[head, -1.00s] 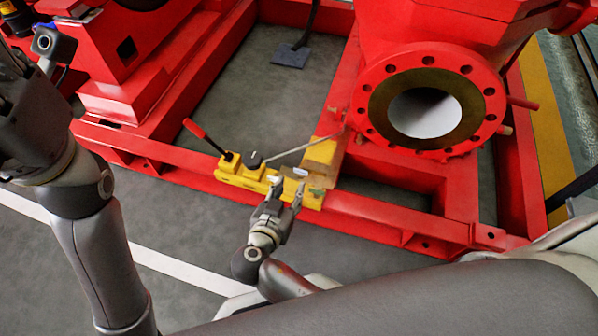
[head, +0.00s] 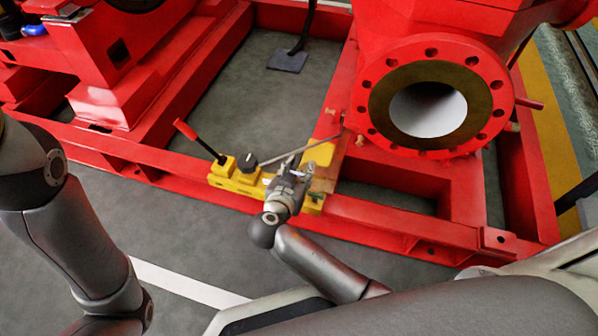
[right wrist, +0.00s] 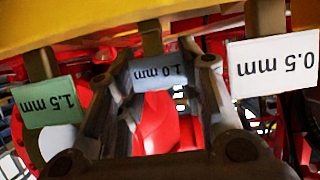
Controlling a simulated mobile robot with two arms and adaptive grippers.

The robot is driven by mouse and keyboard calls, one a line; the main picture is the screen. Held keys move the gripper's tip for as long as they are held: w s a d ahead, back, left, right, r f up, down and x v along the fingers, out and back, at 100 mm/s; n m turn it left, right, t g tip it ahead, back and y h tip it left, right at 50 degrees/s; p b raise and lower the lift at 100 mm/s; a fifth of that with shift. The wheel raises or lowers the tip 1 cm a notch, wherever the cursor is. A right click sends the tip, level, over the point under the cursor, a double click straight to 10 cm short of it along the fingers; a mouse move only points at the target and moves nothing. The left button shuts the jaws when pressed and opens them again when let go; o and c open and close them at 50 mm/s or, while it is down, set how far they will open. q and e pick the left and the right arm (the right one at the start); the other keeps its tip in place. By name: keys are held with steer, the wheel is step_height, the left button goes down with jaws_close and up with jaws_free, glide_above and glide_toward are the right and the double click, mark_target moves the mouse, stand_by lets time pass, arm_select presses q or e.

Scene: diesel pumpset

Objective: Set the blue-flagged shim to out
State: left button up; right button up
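The blue flag (right wrist: 158,77), reading "1.0 mm" upside down, hangs under the yellow block (right wrist: 70,22) on a dark shim tab. In the right wrist view, the fingers of my right gripper (right wrist: 163,70) are apart, one on each side of the blue flag, with a gap showing at its right edge. In the head view, my right gripper (head: 290,168) is at the yellow block (head: 226,182) on the red frame and hides the blue flag there. My left gripper is outside the frames; only my left arm shows.
A green "1.5 mm" flag (right wrist: 47,102) hangs left of the blue one, a white "0.5 mm" flag (right wrist: 273,64) right. A red-handled lever (head: 199,141) and a black knob (head: 249,162) stand on the block's left part. A red flanged pipe (head: 432,105) is behind right.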

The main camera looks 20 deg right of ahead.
mark_target(299, 176)
steer(key=shift+c, duration=0.4)
jaws_close()
steer(key=s+a, duration=0.2)
steer(key=s, duration=0.1)
steer(key=shift+a, duration=0.1)
steer(key=shift+s+a, duration=0.1)
steer(key=shift+s, duration=0.1)
steer(key=shift+o, duration=0.4)
jaws_free()
